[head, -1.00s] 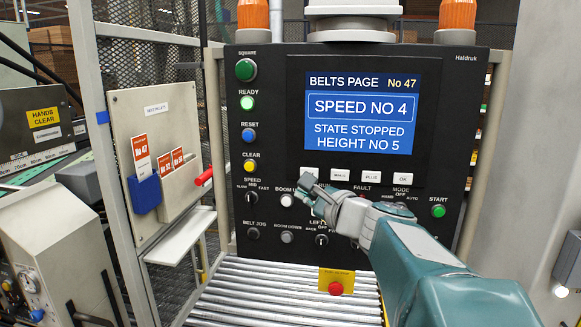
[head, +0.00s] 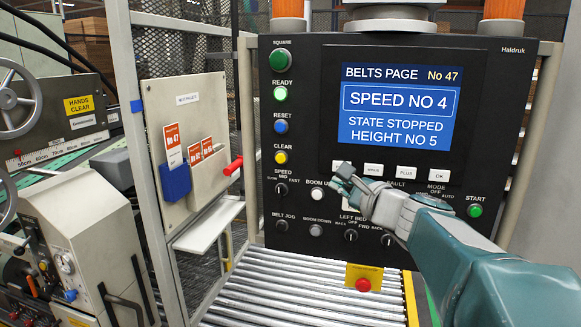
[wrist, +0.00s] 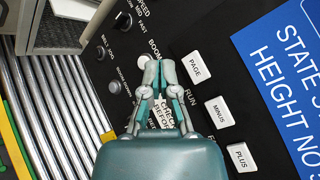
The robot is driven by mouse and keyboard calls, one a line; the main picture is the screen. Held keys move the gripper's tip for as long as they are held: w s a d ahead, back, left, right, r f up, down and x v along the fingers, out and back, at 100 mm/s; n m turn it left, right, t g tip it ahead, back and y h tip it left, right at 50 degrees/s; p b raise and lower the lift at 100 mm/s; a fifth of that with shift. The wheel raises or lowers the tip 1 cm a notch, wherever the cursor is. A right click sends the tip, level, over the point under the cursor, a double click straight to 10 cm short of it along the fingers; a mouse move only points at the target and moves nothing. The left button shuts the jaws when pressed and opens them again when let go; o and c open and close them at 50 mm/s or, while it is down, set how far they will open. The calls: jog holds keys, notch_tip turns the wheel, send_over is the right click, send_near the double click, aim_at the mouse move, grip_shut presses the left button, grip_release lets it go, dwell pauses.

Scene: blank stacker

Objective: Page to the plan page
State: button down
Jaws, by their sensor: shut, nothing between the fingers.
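The screen (head: 398,106) on the black panel reads BELTS PAGE No 47, SPEED NO 4, STATE STOPPED, HEIGHT NO 5. Below it is a row of white keys. In the wrist view these are PAGE (wrist: 195,68), MINUS (wrist: 219,112) and PLUS (wrist: 241,157). My gripper (wrist: 158,66) is shut and empty, its tips just left of the PAGE key and over the white BOOM UP button; I cannot tell whether they touch the panel. In the head view my gripper (head: 340,178) covers part of the key row's left end. The OK key (head: 439,176) is at the right end.
Square, ready, reset and clear buttons line the panel's left side. A green START button (head: 475,210) is at right. A roller conveyor (head: 300,290) with a red button (head: 363,285) lies below. A card board (head: 190,140) with a red handle stands left.

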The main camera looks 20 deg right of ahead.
aim_at(335, 168)
jog(key=shift+w+d, duration=0.55)
jog(key=shift+w, duration=0.25)
jog(key=shift+w+d, duration=0.5)
jog(key=shift+w, duration=0.25)
jog(key=shift+w+d, duration=0.55)
jog(key=shift+w, duration=0.25)
jog(key=shift+w+d+r, duration=0.1)
jog(key=shift+w+d, duration=0.1)
jog(key=shift+w, duration=0.05)
jog(key=shift+w+d, duration=0.2)
jog(key=shift+w, duration=0.1)
dwell(0.3)
dwell(0.4)
jog(key=shift+s+a, duration=0.45)
jog(key=shift+s, duration=0.2)
jog(key=s+a, duration=0.2)
jog(key=s, duration=0.2)
jog(key=shift+s+a, duration=0.1)
jog(key=shift+a, duration=0.3)
